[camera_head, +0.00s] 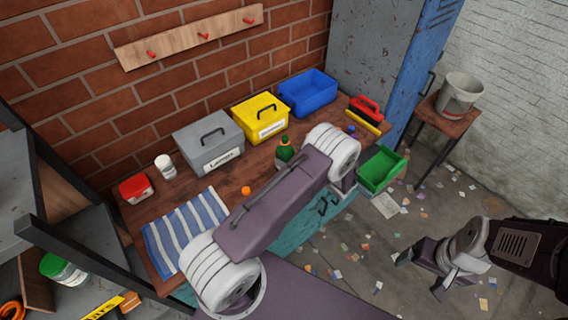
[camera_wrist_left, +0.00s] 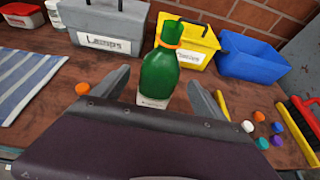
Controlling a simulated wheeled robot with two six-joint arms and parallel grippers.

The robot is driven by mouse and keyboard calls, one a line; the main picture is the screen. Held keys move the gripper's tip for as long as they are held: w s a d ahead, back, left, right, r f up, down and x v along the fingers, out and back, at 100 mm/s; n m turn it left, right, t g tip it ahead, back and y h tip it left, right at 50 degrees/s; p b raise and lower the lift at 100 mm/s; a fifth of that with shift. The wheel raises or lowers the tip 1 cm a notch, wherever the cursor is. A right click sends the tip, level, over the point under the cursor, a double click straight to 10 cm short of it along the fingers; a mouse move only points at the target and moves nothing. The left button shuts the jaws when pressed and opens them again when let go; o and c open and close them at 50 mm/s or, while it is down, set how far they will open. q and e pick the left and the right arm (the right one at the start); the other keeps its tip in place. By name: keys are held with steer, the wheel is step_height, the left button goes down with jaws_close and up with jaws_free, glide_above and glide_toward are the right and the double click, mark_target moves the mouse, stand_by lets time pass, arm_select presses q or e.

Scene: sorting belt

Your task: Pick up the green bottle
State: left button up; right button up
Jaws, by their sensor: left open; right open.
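The green bottle (camera_head: 285,151) stands upright on the wooden workbench in front of the bins. In the left wrist view the bottle (camera_wrist_left: 160,72) has an orange neck band and a pale label low on its body. My left gripper (camera_wrist_left: 160,80) is open, with one finger on each side of the bottle in that view; I cannot tell whether they touch it. In the head view my left arm hides that gripper. My right gripper (camera_head: 419,274) is open and empty above the floor at the lower right.
Behind the bottle stand a grey bin (camera_head: 207,140), a yellow bin (camera_head: 261,118) and a blue bin (camera_head: 308,92). An orange cap (camera_head: 246,190) and a striped cloth (camera_head: 185,231) lie left of it. A green tray (camera_head: 381,169) is at the bench's right end.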

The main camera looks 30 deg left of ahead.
arm_select(q)
steer(key=p+x, duration=0.1)
steer(key=x, duration=0.3)
steer(key=shift+a+f, duration=0.2)
steer(key=shift+f, duration=0.1)
steer(key=c, duration=0.6)
jaws_close()
steer(key=shift+r, duration=0.1)
